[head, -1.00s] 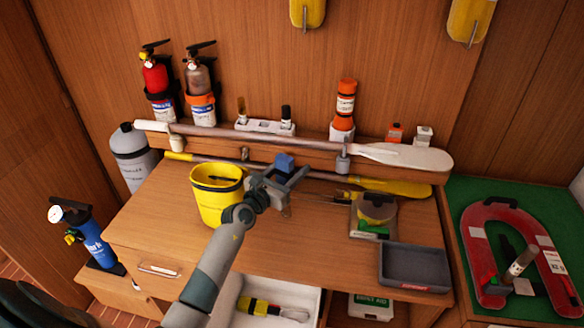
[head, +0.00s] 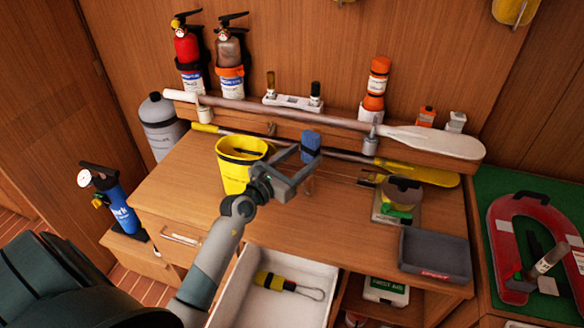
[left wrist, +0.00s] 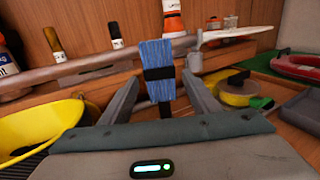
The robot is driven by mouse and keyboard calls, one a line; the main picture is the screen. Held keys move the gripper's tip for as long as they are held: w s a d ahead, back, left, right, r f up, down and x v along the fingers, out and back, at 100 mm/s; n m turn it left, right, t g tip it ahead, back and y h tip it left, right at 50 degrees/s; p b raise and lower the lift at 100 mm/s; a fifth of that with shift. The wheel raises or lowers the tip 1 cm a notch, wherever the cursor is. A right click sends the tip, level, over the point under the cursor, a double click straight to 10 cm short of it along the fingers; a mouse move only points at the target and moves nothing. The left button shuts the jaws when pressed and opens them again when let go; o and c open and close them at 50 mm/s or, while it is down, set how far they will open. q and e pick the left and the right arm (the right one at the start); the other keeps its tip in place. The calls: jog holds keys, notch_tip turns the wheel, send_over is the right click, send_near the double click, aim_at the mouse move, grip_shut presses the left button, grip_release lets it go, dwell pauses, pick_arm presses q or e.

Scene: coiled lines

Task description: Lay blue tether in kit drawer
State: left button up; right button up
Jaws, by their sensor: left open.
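The blue tether (head: 311,146) is a bundled coil, upright in front of the shelf rail at the back of the bench. In the left wrist view the tether (left wrist: 155,72) has a black band around it and stands between and beyond the fingertips; whether they touch it I cannot tell. My left gripper (head: 311,158) is open, with its fingers (left wrist: 160,88) on either side of the tether's line. An open white-lined drawer (head: 238,285) below the bench front holds a yellow, black and red handled item with a loop. My right gripper is not in view.
A yellow bucket (head: 232,178) stands left of my gripper. A paddle (head: 430,141) lies along the shelf. A tape reel (head: 402,188) and a grey tray (head: 436,256) sit at right. The front middle of the bench is clear.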

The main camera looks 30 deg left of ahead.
pick_arm(q)
jog(key=shift+s+a+b, duration=0.15)
jog(key=shift+s+b, duration=0.05)
jog(key=shift+s, duration=0.85)
jog(key=shift+s+a+b, duration=0.15)
jog(key=shift+s, duration=0.9)
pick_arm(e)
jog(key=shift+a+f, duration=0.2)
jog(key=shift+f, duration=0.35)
